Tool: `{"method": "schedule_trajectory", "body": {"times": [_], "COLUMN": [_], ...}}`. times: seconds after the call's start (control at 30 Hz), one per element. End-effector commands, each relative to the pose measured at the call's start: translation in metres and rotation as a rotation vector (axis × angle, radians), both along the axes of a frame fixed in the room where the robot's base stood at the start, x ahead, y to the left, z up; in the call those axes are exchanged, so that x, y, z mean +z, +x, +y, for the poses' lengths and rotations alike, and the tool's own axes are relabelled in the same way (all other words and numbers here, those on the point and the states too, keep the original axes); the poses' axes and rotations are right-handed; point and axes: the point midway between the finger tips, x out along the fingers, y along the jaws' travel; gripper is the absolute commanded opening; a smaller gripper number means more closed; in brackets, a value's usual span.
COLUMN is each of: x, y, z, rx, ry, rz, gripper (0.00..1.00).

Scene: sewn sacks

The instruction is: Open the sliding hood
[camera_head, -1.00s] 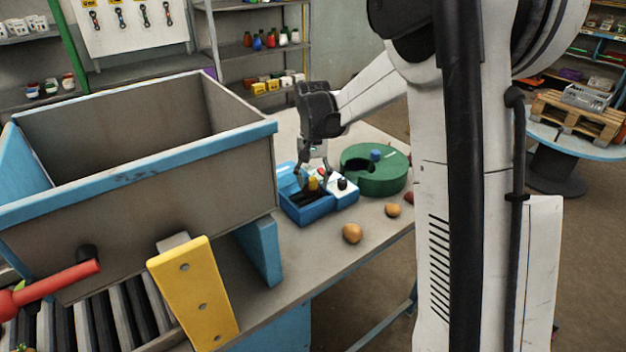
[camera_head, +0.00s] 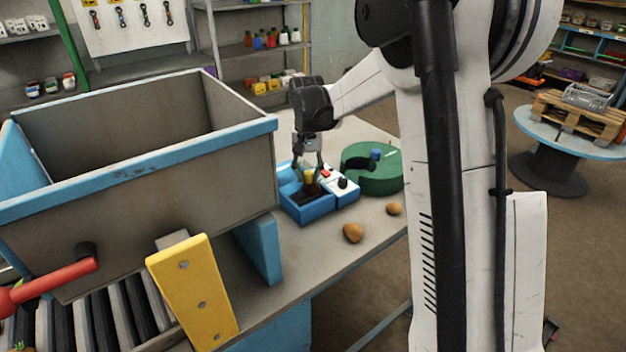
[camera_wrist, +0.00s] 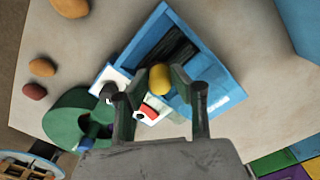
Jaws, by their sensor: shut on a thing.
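A blue box (camera_head: 309,212) sits on the grey table beside a white panel with a black knob and red button. It also shows in the wrist view (camera_wrist: 222,65). A yellow knob (camera_wrist: 160,78) stands at the box, apparently on its sliding blue hood (camera_wrist: 203,70). Dark interior (camera_wrist: 168,46) shows beside the blue hood surface. My gripper (camera_wrist: 161,84) has its two fingers closed around the yellow knob. In the head view my gripper (camera_head: 309,169) points down over the box, and its fingers partly hide the knob and hood.
A green round part (camera_head: 378,182) with a blue knob lies to the right of the box. Orange round objects (camera_head: 352,232) lie near the table's front edge. A large grey bin with a blue rim (camera_head: 150,165) stands close on the left.

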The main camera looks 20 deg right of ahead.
Motion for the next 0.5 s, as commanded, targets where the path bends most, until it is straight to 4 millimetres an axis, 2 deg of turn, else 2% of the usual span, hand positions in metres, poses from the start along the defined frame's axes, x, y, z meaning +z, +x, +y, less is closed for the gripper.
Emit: {"method": "schedule_trajectory", "body": {"times": [0.03, 0.2, 0.33, 0.5], "x": [-0.002, -0.001, -0.001, 0.000], "y": [0.013, 0.050, 0.068, 0.075], "z": [0.003, 0.013, 0.017, 0.019], "rx": [0.001, 0.002, 0.001, -0.001], "ry": [0.000, 0.000, 0.000, 0.000], "rz": [0.000, 0.000, 0.000, 0.000], "gripper": [0.00, 0.00, 0.00, 0.00]}}
